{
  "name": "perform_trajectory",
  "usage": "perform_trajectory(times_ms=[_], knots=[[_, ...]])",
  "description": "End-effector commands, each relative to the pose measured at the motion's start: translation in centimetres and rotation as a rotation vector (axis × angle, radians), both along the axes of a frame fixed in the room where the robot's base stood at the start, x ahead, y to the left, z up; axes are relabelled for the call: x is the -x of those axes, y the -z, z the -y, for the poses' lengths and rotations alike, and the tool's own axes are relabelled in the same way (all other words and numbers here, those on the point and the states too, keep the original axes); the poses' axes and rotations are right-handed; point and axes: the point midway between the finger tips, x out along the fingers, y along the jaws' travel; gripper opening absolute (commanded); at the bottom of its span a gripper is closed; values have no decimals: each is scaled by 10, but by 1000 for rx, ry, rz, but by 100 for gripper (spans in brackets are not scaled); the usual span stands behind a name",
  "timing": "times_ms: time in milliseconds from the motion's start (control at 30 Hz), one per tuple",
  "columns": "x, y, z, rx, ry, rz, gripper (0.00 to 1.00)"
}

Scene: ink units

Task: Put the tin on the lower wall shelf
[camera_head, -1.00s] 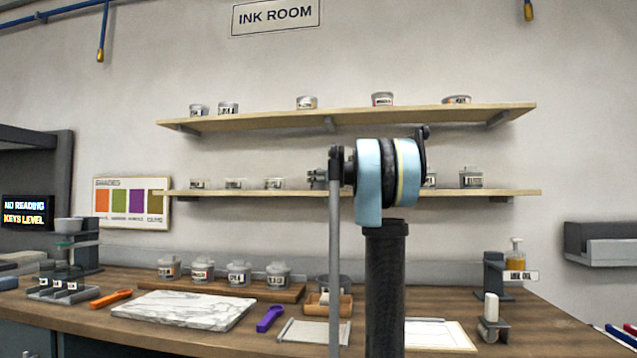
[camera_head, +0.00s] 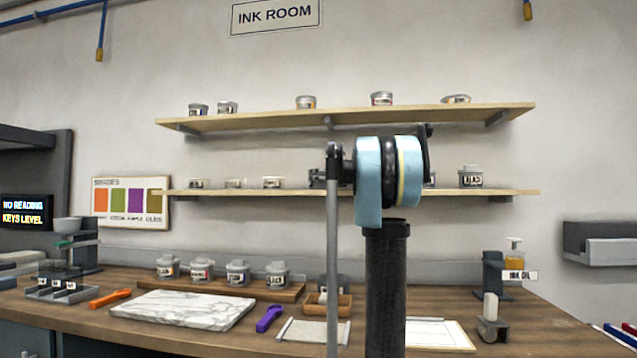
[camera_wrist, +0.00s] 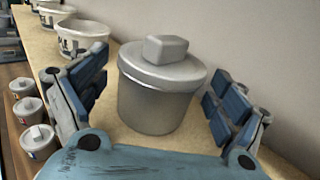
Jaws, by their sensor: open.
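A grey lidded tin (camera_wrist: 158,100) with a block-shaped knob stands upright on a pale wooden shelf (camera_wrist: 122,150) in the wrist view. My gripper (camera_wrist: 160,78) is open, with one blue-padded finger on each side of the tin. Gaps show between both fingers and the tin. In the head view, my arm reaches to the height of the lower wall shelf (camera_head: 290,192) and hides this tin and most of the gripper.
Other tins stand along the lower shelf, one at its right (camera_head: 470,178). The upper shelf (camera_head: 350,117) holds several tins above my arm. Several lidded tins stand on a board (camera_head: 225,285) on the bench below. The wall is close behind the shelf.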

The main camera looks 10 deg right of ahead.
Motion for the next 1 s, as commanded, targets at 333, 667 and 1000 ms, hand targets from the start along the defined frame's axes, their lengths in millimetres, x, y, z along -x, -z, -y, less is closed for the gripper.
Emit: perform_trajectory(times_ms=[333, 667, 1000], knots=[[59, 0, 32, 0, 3, 0, 90], [84, 0, 44, 0, 0, 0, 90], [85, 0, 44, 0, -1, 0, 90]])
